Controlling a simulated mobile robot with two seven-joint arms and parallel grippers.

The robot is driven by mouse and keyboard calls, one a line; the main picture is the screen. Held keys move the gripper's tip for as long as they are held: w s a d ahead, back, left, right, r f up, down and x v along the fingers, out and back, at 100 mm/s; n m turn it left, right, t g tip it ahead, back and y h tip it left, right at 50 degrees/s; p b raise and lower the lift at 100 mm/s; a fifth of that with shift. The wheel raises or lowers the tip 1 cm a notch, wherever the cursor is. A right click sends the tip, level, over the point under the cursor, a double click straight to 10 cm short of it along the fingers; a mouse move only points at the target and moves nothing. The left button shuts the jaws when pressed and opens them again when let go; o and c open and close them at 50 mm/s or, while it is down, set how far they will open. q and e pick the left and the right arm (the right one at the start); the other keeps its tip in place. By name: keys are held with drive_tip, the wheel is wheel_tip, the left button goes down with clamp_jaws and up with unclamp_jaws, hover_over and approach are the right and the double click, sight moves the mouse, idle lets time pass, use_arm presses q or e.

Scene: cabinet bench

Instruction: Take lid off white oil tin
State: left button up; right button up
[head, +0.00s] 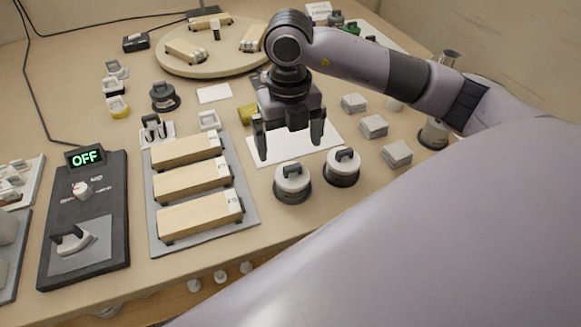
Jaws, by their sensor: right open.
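Two round tins with pale tops, dark handles and dark bases stand upright near the front of the bench, right of the middle. The left tin (292,184) and the right tin (342,168) stand side by side; I cannot tell which is the white oil tin. Each seems to have its lid on. My right gripper (290,148) points down with its fingers apart and nothing between them. It is above the white mat (262,148), a little behind the two tins in the picture. My left gripper is not in view.
A grey tray (247,214) with wooden blocks lies left of the tins. A dark panel (112,262) with an OFF display is at the left. Several pale blocks (373,126) stand to the right. A round turntable (178,68) is at the back.

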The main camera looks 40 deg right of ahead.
sight(292, 166)
drive_tip(key=f, duration=0.7)
drive_tip(key=shift+s+d, duration=0.15)
drive_tip(key=shift+d, duration=0.1)
drive_tip(key=c, duration=1)
